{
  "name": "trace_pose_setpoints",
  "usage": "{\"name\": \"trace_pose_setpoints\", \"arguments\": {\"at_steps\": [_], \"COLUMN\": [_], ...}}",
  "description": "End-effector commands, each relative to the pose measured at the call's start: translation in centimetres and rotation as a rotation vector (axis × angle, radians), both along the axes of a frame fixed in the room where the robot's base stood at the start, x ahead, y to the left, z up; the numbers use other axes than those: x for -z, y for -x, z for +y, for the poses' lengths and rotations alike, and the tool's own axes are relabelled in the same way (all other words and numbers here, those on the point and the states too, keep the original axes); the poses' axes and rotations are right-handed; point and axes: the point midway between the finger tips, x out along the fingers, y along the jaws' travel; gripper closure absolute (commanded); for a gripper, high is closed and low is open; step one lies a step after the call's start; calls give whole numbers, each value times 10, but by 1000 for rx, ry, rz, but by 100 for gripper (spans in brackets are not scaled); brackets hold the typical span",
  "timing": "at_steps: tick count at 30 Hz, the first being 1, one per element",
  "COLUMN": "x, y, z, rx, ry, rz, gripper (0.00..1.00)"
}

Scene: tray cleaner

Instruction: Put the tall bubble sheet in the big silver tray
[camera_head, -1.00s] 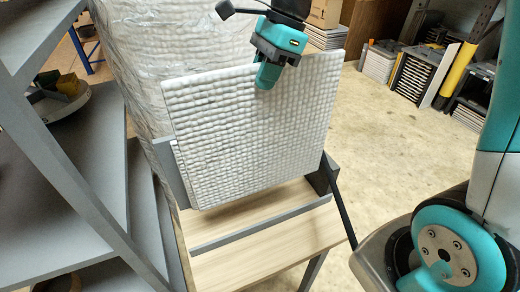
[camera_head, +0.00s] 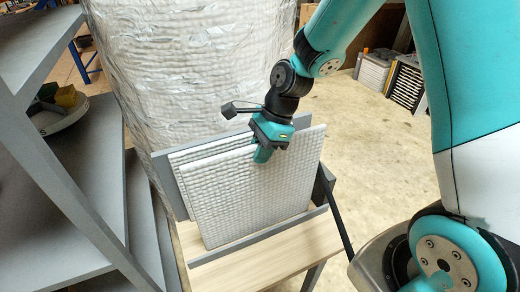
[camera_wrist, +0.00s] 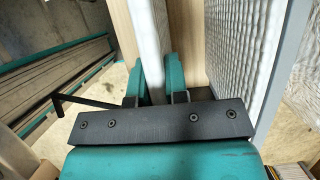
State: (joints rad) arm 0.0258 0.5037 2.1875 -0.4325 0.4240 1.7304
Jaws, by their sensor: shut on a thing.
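My gripper (camera_head: 263,155) is shut on the top edge of a white bubble sheet (camera_head: 250,195), which stands nearly upright over the wooden stand (camera_head: 290,258). Its lower edge is close behind a grey rail (camera_head: 255,238); I cannot tell whether it touches the wood. A second white bubble sheet (camera_head: 182,152) stands behind, largely hidden by the held one. In the wrist view the held sheet (camera_wrist: 148,35) passes between my fingers (camera_wrist: 157,78), with the other sheet (camera_wrist: 235,50) apart on the right. I cannot make out a big silver tray.
A grey back panel (camera_head: 160,172) stands behind the sheets. A large plastic-wrapped roll (camera_head: 190,75) rises behind the stand. Grey shelves (camera_head: 65,195) are close on the left. Open floor (camera_head: 375,150) lies to the right.

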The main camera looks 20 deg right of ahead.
Motion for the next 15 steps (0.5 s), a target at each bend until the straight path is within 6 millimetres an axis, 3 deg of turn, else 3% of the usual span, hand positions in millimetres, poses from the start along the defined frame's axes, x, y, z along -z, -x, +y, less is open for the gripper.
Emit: {"name": "trace_pose_setpoints", "arguments": {"at_steps": [6, 7, 10, 15], "x": [3, 3, 2, 2], "y": [0, 0, 0, 0], "z": [0, 0, 0, 0], "rx": [0, 0, 0, 0], "ry": [0, 0, 0, 0], "rz": [0, 0, 0, 0], "gripper": [100, 81, 60, 60]}}
